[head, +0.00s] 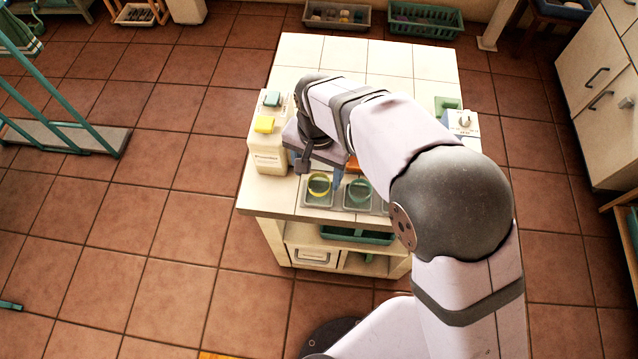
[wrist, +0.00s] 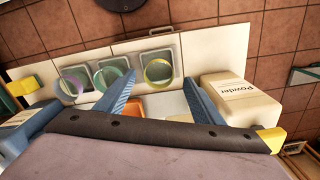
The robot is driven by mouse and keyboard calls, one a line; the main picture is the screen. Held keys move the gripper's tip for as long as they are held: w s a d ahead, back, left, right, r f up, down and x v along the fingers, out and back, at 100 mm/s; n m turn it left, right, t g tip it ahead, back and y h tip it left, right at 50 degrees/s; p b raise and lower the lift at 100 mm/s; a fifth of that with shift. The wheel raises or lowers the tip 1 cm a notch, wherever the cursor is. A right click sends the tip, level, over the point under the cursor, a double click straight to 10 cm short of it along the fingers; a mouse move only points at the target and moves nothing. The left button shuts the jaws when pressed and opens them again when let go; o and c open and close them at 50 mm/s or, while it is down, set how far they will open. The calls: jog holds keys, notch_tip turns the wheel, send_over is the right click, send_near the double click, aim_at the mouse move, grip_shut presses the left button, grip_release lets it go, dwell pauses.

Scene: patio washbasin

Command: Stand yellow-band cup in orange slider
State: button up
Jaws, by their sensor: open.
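The yellow-band cup (head: 319,185) stands in a grey tray at the front left of the counter; in the wrist view it shows as a yellow ring (wrist: 158,70). My gripper (wrist: 160,77) is open above the counter, its blue fingers spread on either side of the line to that cup, with nothing between them. In the head view the gripper is partly hidden by its own wrist. An orange patch (wrist: 138,108), perhaps part of the orange slider, shows behind the left finger in the wrist view; most of it is hidden.
A green-band cup (head: 360,189) stands in the tray beside it, and a purple-band cup (wrist: 73,83) in a further tray. A white powder container (head: 267,150) with yellow and teal tops stands at the left edge. A knobbed unit (head: 463,123) is at the right. The counter's back is clear.

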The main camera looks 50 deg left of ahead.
aim_at(319, 183)
jog(key=shift+w+f+p, duration=0.15)
jog(key=shift+f+p, duration=1.05)
jog(key=shift+f, duration=1.65)
jog(key=shift+c, duration=0.3)
jog(key=c, duration=1.1)
jog(key=shift+c, duration=0.2)
jog(key=shift+r, duration=0.1)
notch_tip(319, 183, up, 10)
jog(key=b, duration=0.3)
jog(key=w, duration=1.4)
jog(key=shift+w+a+r+m, duration=0.15)
jog(key=shift+w+a+m, duration=0.1)
jog(key=shift+a+m, duration=0.15)
